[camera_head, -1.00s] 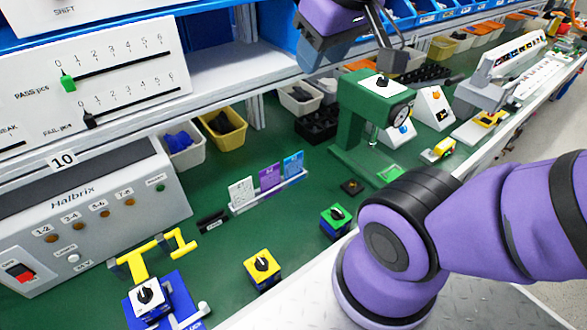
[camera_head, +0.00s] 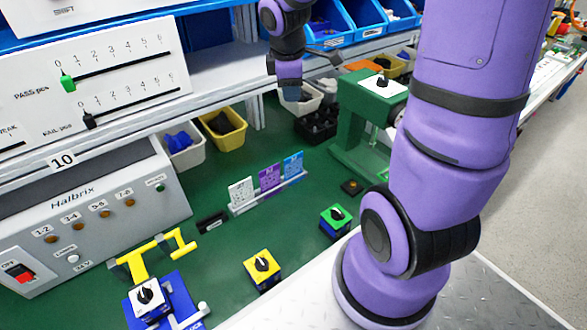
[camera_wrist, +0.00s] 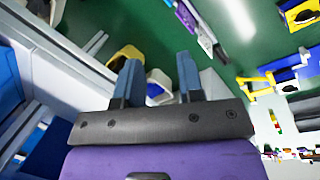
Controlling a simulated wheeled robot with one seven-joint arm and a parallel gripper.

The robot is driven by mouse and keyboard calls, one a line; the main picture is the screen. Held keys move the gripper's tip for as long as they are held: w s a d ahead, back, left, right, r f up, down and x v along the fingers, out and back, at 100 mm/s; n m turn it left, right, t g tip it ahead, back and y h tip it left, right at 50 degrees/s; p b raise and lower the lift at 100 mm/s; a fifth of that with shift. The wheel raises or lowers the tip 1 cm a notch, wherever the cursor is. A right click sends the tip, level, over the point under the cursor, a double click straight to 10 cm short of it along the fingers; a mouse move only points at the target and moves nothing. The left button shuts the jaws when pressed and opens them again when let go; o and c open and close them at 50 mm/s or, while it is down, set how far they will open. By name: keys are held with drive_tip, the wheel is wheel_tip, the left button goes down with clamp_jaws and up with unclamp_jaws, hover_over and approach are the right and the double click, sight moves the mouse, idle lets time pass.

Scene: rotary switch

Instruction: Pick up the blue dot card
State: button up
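A small rack (camera_head: 268,196) stands on the green mat and holds three upright cards: a white card (camera_head: 241,193) at left, a purple card (camera_head: 270,178) in the middle and a blue card (camera_head: 293,164) at right. Any dot on them is too small to tell. The cards also show at the top of the wrist view, with the purple card (camera_wrist: 186,18) clearest. My gripper (camera_head: 291,95) hangs above and behind the rack, near the shelf edge, apart from the cards. In the wrist view my gripper (camera_wrist: 158,65) has its two fingers spread with nothing between them.
A yellow bin (camera_head: 222,128) and white bins stand behind the rack under the shelf (camera_head: 220,80). A green press (camera_head: 350,120) stands to the right. Switch boxes, one yellow (camera_head: 262,270) and one green (camera_head: 335,222), sit in front. The mat around the rack is mostly clear.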

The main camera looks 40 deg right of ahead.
drive_tip(key=w+d+f+n+g, duration=0.1)
drive_tip(key=w+f+n, duration=0.1)
drive_tip(key=f, duration=0.3)
drive_tip(key=w+d+f+n, duration=0.1)
drive_tip(key=d+f+n, duration=0.1)
drive_tip(key=f, duration=0.3)
drive_tip(key=n+y, duration=0.2)
drive_tip(key=n, duration=0.1)
hover_over(292, 162)
drive_tip(key=shift+g, duration=0.3)
drive_tip(key=f, duration=0.8)
drive_tip(key=shift+w+d+f, duration=0.1)
drive_tip(key=shift+w+d, duration=0.1)
drive_tip(key=shift+w, duration=0.05)
wheel_tip(292, 162, down, 11)
drive_tip(key=shift+s+f, duration=0.1)
drive_tip(key=shift+f, duration=0.05)
clamp_jaws()
